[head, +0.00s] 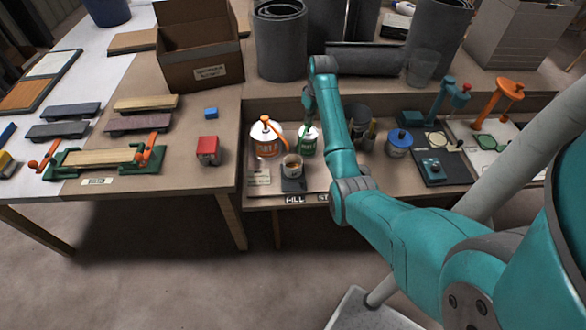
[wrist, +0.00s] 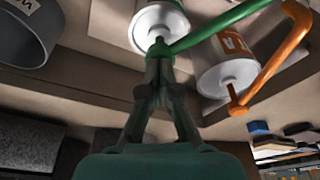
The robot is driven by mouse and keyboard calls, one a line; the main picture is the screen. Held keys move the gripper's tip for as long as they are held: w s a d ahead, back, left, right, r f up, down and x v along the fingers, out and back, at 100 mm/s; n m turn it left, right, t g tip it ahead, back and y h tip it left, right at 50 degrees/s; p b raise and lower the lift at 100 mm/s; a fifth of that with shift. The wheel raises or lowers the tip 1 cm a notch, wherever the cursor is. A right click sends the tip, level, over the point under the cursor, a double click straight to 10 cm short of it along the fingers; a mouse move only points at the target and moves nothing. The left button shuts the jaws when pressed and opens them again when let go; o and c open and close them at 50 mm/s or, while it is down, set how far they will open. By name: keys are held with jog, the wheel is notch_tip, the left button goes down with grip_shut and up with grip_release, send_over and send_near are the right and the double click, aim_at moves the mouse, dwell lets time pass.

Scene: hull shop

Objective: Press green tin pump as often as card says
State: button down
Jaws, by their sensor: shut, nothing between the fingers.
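The green tin pump (head: 307,141) stands on the right-hand bench beside the orange tin pump (head: 266,143). In the wrist view the green tin pump (wrist: 158,17) shows its white top and green spout. My gripper (head: 307,119) is above the green tin pump, fingers pointing down at its head. In the wrist view my gripper (wrist: 158,48) is shut and empty, its fingertips at the pump head; I cannot tell whether they touch. A small card (head: 259,178) lies in front of the orange pump; its writing is too small to read.
A cup (head: 292,166) stands on a dark pad in front of the pumps, behind a FILL label (head: 295,199). The orange pump (wrist: 228,78) is close beside. A blue-lidded tin (head: 399,142) stands to the right. Grey cylinders (head: 281,45) stand behind.

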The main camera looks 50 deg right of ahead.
jog(key=shift+w+v, duration=0.15)
jog(key=shift+v, duration=0.6)
jog(key=shift+w+v, duration=0.15)
jog(key=shift+v, duration=0.6)
jog(key=shift+d, duration=0.1)
jog(key=shift+s+x, duration=0.15)
jog(key=shift+x, duration=0.6)
jog(key=shift+s+x, duration=0.15)
jog(key=shift+x, duration=0.65)
jog(key=shift+r, duration=0.1)
jog(key=shift+w+v, duration=0.15)
jog(key=shift+v, duration=0.6)
jog(key=shift+w+v, duration=0.15)
jog(key=shift+v, duration=0.55)
jog(key=shift+r, duration=0.1)
jog(key=v, duration=0.4)
jog(key=w+v, duration=0.1)
jog(key=shift+d+r, duration=0.15)
jog(key=shift+r, duration=0.4)
